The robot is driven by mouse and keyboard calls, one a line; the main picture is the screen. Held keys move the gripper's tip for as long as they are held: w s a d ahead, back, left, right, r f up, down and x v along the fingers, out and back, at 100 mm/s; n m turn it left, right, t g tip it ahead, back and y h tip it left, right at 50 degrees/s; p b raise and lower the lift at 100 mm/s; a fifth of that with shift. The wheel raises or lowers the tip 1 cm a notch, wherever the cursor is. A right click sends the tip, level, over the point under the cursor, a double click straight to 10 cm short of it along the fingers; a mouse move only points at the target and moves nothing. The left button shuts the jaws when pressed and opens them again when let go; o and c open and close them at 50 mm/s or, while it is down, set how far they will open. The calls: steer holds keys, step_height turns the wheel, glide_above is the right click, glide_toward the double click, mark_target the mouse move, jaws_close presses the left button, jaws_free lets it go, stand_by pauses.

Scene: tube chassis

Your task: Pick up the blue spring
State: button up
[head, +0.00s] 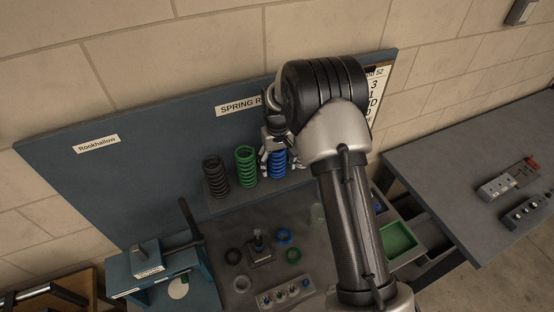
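The blue spring (278,169) stands upright at the right end of a row of springs on a dark ledge (219,204) in front of the blue back panel. My gripper (279,165) points down over it, with one finger at its left side and one at its right. The upper part of the blue spring is partly hidden by my gripper. I cannot tell whether the fingers touch the spring or stand a little apart from it. The spring's lower end appears to be at the ledge.
A green spring (245,166) stands close left of my gripper, and a black spring (215,176) beyond it. A blue clamp-like fixture (155,268), coloured rings, a small post (258,243) and a grey block (285,295) occupy the bench. A green tray (397,238) is right of my arm.

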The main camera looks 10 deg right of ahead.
steer(key=c, duration=1.4)
steer(key=shift+o, duration=0.2)
steer(key=shift+r, duration=0.15)
